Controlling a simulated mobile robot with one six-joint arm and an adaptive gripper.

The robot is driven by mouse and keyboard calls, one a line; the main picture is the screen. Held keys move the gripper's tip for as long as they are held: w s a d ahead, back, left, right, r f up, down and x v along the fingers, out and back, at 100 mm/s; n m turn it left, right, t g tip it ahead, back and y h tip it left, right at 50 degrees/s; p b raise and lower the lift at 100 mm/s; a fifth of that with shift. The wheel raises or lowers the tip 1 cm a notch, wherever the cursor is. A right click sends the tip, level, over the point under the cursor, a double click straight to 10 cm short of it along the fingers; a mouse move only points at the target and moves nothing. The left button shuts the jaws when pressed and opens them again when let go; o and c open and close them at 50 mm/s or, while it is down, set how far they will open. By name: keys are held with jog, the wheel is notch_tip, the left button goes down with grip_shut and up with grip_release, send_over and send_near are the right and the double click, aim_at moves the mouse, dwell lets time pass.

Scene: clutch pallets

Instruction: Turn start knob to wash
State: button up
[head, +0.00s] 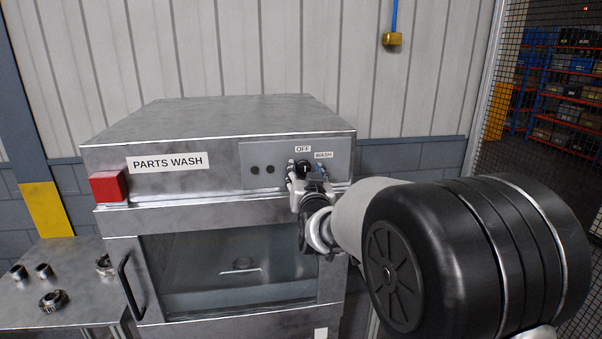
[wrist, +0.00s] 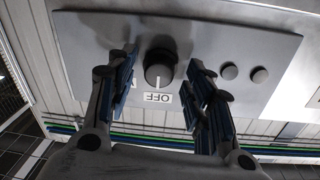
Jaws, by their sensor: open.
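The start knob (wrist: 159,72) is round and dark, on the grey control panel (wrist: 230,35) of the parts washer. Its white mark points at the OFF label (wrist: 158,98) in the wrist view, which shows the panel upside down. My gripper (wrist: 163,62) is open, with one finger on each side of the knob and visible gaps between. The WASH label (head: 323,155) is readable in the head view, right of the OFF label (head: 303,148); my left finger mostly hides it in the wrist view. In the head view my gripper (head: 305,178) partly covers the knob (head: 303,167).
A side table (head: 50,265) holds several metal parts. A mesh fence (head: 540,130) stands right.

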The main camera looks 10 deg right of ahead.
jog(key=shift+w, duration=0.2)
jog(key=shift+c, duration=0.2)
jog(key=c, duration=1.1)
